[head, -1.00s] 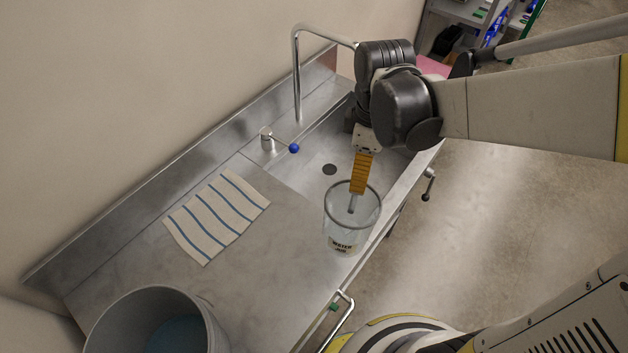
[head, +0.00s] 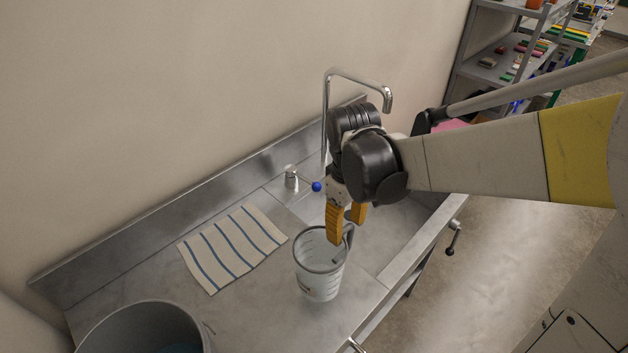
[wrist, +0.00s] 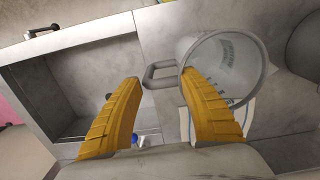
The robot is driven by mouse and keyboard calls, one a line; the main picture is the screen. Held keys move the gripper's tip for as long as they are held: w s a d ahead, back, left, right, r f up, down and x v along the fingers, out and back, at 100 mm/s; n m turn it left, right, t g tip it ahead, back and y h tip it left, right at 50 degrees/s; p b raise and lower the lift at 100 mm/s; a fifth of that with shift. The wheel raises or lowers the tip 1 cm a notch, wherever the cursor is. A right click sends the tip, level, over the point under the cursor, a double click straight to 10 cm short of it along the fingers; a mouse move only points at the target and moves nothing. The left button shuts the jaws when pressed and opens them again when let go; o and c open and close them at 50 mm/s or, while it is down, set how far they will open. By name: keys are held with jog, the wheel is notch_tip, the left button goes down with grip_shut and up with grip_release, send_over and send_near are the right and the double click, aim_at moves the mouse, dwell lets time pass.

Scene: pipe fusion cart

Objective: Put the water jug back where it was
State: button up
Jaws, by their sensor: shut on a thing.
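The water jug (head: 318,282) is a clear, open-topped measuring jug with markings. In the head view it is upright over the steel counter (head: 255,312), right of the striped towel. I cannot tell whether its base touches the counter. My gripper (head: 347,233) is at the jug's rim on the handle side, with its orange fingers pointing down. In the wrist view the jug (wrist: 228,62) is at the right, and its grey handle (wrist: 160,76) lies between the fingertips. My gripper is shut on that handle. The jug's printed label is mostly turned out of the head view.
The striped towel (head: 232,246) lies left of the jug. A large grey bucket (head: 143,312) stands at the front left. The sink basin (head: 400,222), tap (head: 325,115) and blue-knobbed lever (head: 317,187) are behind the jug. Shelves (head: 500,70) stand at the back right.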

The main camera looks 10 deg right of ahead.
aim_at(328, 259)
jog(key=shift+w+a+f+b, duration=0.15)
jog(key=shift+a+f+b, duration=0.15)
jog(key=shift+f, duration=0.55)
jog(key=shift+w+a+f+b, duration=0.1)
jog(key=shift+a+f+b, duration=0.2)
jog(key=shift+f, duration=0.55)
jog(key=shift+w+a+f+b, duration=0.15)
jog(key=shift+a+f+b, duration=0.15)
jog(key=shift+f, duration=0.55)
jog(key=shift+f, duration=0.15)
jog(key=o, duration=1.4)
jog(key=shift+c, duration=0.2)
